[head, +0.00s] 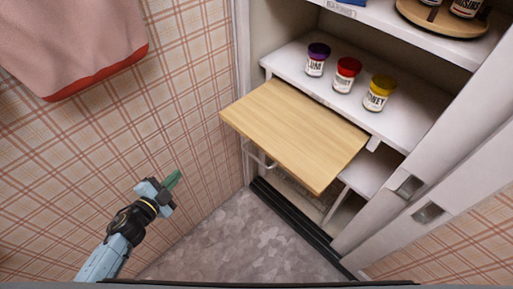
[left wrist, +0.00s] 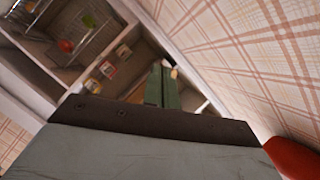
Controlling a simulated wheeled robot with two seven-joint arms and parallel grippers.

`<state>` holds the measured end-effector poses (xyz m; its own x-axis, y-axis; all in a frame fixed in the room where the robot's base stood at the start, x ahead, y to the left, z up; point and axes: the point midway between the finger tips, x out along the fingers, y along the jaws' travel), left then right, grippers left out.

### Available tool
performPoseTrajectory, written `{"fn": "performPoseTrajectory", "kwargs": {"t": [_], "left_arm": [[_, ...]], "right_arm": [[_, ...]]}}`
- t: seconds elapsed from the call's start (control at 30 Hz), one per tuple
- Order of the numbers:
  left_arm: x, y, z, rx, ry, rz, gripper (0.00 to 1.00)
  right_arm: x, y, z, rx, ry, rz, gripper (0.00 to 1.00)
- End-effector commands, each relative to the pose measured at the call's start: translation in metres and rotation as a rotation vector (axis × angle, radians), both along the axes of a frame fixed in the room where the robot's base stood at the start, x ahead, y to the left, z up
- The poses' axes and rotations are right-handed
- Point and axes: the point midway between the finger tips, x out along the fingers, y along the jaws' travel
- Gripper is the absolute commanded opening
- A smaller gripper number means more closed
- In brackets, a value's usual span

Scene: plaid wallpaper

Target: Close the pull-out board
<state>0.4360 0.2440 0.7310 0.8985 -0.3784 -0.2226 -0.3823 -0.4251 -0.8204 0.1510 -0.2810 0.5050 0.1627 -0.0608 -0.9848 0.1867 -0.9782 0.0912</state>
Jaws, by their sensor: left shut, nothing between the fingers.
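The pull-out board (head: 295,132) is a light wooden panel in the head view. It sticks out of the white cabinet, below the shelf with the jars. My left gripper (head: 173,180) is shut and empty, with green fingers. In the head view it appears to the lower left of the board, apart from it, over the floor near the plaid wall. The green fingers also show close together in the left wrist view (left wrist: 162,85). My right gripper is in neither view.
Three jars with purple (head: 317,58), red (head: 346,74) and yellow (head: 379,93) lids stand on the white shelf above the board. A pink towel (head: 75,40) hangs on the plaid wall at left. White sliding doors (head: 430,165) stand at right. The grey floor (head: 235,245) is clear.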

Motion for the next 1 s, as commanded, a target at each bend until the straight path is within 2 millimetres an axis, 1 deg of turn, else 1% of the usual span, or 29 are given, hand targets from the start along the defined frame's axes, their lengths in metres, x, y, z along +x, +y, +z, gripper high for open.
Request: {"fn": "performPoseTrajectory", "kwargs": {"t": [0.03,0.17,0.2,0.33,0.53,0.67,0.77,0.93,1.0], "left_arm": [[0.010,-0.006,0.000,0.038,-0.077,-0.058,0.00],[0.021,-0.025,0.024,0.144,-0.246,-0.204,0.00],[0.022,-0.031,0.030,0.176,-0.293,-0.245,0.00],[0.021,-0.046,0.044,0.270,-0.412,-0.354,0.00],[0.017,-0.057,0.057,0.348,-0.498,-0.433,0.00],[0.022,-0.063,0.060,0.355,-0.507,-0.441,0.00],[0.032,-0.073,0.060,0.353,-0.507,-0.440,0.00],[0.057,-0.098,0.061,0.352,-0.508,-0.439,0.00],[0.068,-0.109,0.060,0.350,-0.507,-0.439,0.00]], "right_arm": [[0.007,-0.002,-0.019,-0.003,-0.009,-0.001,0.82],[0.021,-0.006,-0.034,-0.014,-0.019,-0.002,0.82],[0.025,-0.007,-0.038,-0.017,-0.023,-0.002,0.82],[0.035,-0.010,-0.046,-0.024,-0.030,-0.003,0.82],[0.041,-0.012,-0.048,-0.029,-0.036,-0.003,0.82],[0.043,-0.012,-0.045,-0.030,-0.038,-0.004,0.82],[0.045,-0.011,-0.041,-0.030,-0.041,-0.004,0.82],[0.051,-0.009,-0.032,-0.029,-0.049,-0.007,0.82],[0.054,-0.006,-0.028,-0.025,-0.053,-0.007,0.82]]}}
